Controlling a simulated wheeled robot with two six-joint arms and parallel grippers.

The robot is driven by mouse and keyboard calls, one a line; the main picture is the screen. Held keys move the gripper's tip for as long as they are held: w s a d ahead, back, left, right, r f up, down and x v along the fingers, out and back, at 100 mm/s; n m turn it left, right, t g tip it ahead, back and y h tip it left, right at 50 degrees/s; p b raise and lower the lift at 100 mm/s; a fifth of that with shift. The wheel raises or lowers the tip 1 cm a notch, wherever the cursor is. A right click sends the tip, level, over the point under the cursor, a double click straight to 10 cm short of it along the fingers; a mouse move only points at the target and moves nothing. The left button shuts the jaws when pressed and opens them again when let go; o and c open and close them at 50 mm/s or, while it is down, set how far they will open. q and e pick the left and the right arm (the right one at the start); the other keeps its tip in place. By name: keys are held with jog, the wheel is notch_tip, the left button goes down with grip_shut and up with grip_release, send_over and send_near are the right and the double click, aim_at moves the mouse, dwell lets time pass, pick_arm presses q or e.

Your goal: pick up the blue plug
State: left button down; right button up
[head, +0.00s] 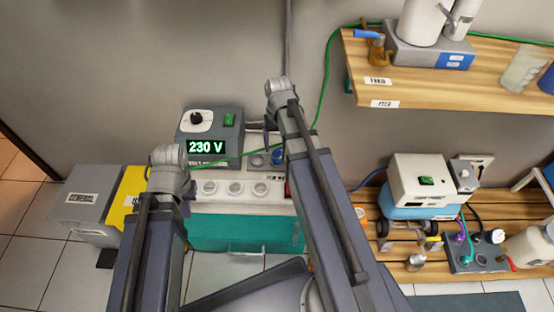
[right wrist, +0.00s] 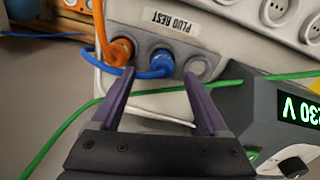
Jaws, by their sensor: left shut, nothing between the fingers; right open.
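The blue plug (right wrist: 162,63) sits in the middle hole of the grey plug rest (right wrist: 219,48), with its blue cable running left. It also shows in the head view (head: 277,157), beside my right arm. My right gripper (right wrist: 158,74) is open; its fingertips are on either side of the blue plug, with no grip on it visible. The left fingertip is close to the orange plug (right wrist: 121,48). In the head view my right gripper is mostly hidden by its wrist. My left gripper (head: 188,192) is shut and empty, partly hidden, in front of the socket strip.
A white socket strip (head: 222,200) adjoins the rest, above a teal case (head: 225,233). A grey unit (head: 210,125) reading 230 V stands behind. A green cable (right wrist: 62,138) crosses near my right gripper. A wooden shelf (head: 480,80) is at upper right.

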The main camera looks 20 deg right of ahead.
aim_at(277, 151)
jog(key=shift+w+a+f+b, duration=0.1)
jog(key=shift+f+b, duration=1.2)
jog(key=shift+f, duration=0.15)
jog(key=shift+w+a+f+b, duration=0.1)
jog(key=shift+f+b, duration=1.2)
jog(key=shift+f, duration=0.1)
jog(key=shift+r, duration=0.1)
grip_shut()
